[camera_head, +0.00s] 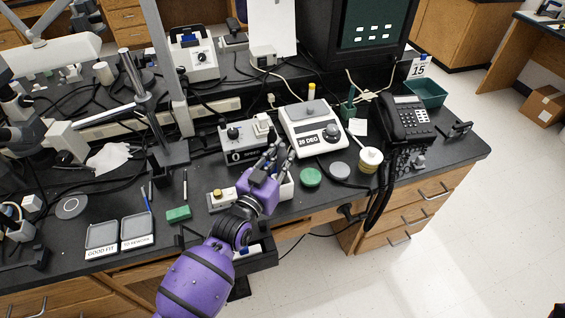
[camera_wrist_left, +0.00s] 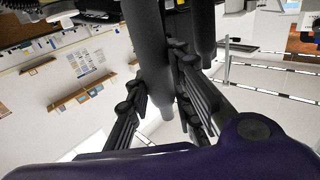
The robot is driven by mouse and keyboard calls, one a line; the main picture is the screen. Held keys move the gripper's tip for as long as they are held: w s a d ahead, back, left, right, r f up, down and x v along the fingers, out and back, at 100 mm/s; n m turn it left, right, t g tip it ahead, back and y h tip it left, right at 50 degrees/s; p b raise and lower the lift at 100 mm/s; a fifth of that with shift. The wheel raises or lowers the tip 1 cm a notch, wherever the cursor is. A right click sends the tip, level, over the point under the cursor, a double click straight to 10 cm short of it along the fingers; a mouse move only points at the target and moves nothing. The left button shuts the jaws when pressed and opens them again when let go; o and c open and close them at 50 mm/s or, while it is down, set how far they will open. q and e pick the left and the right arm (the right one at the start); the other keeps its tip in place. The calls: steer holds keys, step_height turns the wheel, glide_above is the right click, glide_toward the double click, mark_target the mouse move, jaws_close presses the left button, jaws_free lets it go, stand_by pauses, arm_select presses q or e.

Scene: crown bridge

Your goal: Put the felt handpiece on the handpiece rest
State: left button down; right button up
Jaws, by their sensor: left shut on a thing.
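My left gripper (camera_head: 276,158) is over the bench, in front of the grey control box with a black knob (camera_head: 240,137). In the left wrist view its fingers (camera_wrist_left: 165,100) are shut around a dark grey tapered cylinder (camera_wrist_left: 150,50), which looks like the felt handpiece. A second dark cylinder (camera_wrist_left: 203,30) stands beside it in that view. In the head view the held piece is mostly hidden by the fingers. I cannot clearly single out the handpiece rest. My right gripper is not in view.
A white unit with a dial (camera_head: 315,128) stands right of the gripper. A green round lid (camera_head: 311,177), a grey disc (camera_head: 340,170) and a white jar (camera_head: 370,158) are near the bench's front. A telephone (camera_head: 406,119) is farther right. Two labelled trays (camera_head: 121,249) and a green block (camera_head: 178,214) lie left.

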arm_select(q)
steer(key=shift+f, duration=0.95)
steer(key=shift+f, duration=0.2)
steer(key=c, duration=1.6)
jaws_free()
steer(key=shift+o, duration=0.2)
steer(key=shift+r, duration=0.3)
steer(key=b+v, duration=0.1)
steer(key=v, duration=1.1)
steer(key=shift+f, duration=0.15)
